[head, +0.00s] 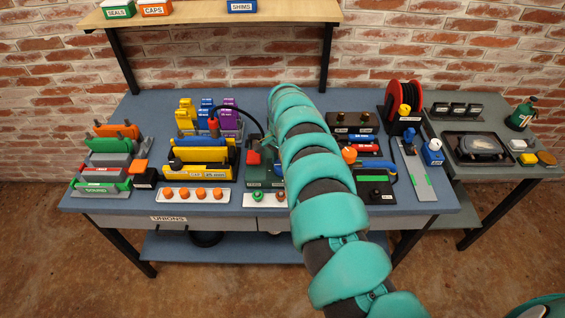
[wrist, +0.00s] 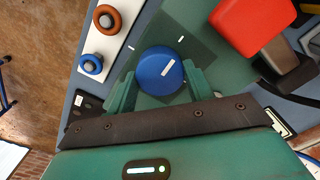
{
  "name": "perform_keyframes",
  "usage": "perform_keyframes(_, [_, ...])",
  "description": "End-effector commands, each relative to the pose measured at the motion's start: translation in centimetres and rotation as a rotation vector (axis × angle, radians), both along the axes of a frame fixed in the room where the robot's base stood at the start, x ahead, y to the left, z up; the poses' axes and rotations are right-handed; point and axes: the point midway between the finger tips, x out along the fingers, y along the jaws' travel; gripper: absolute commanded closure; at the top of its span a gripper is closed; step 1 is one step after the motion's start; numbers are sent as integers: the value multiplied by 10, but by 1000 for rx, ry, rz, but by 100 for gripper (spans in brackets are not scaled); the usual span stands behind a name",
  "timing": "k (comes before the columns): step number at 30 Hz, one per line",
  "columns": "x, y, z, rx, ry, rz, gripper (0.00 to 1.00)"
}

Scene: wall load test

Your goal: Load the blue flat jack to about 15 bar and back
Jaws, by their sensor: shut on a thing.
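In the wrist view my gripper (wrist: 159,75) is shut on a round blue knob (wrist: 162,64), with one finger on each side. The knob has a white mark on top and sits over a dark green plate (wrist: 206,52) with short white tick marks. In the head view my arm covers the gripper and the knob. A yellow and black frame (head: 195,171) stands left of the arm, with blue showing behind its front. A dark hose (head: 240,110) with a red end fitting arches from behind it towards the arm. I cannot make out a pressure reading.
A red block (wrist: 253,22) stands close to the knob in the wrist view. A white strip (wrist: 103,44) with an orange and a blue ring lies at its upper left. In the head view, coloured blocks (head: 115,145) crowd the bench's left and a red reel (head: 403,97) stands right.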

Motion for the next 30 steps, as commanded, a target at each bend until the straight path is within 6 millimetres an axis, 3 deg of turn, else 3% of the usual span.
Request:
perform_keyframes(8, [1,0,1,0,-3,0,72])
perform_keyframes(9, [1,0,1,0,-3,0,47])
perform_keyframes(12, [1,0,1,0,-3,0,27])
perform_keyframes(23, [1,0,2,0,-1,1,27])
perform_keyframes(30, [1,1,20,2,-4,1,27])
